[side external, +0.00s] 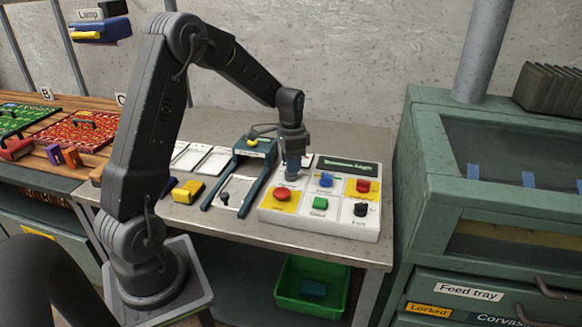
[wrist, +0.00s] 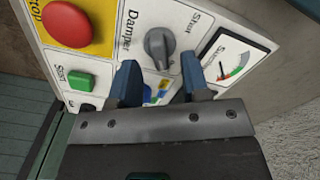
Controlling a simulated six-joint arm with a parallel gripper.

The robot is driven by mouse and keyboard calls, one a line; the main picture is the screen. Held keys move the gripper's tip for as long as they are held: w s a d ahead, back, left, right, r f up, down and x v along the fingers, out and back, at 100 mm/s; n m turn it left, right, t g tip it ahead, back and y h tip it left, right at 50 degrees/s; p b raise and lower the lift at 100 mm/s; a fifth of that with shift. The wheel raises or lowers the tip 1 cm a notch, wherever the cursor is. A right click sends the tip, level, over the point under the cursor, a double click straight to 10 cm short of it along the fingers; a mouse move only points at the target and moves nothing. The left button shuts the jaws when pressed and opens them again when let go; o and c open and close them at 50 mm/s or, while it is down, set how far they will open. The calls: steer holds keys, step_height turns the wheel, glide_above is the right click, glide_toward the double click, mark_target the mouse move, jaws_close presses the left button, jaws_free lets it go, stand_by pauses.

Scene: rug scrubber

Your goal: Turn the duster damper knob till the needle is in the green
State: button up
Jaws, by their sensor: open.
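A red stop button (wrist: 67,24) and a green start button (wrist: 82,79) sit close to the knob. In the side view, a dark forked frame (side external: 250,165) stands left of the panel. A green cabinet (side external: 430,180) is at the right.

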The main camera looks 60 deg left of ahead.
steer(key=shift+f, duration=1.05)
jaws_close()
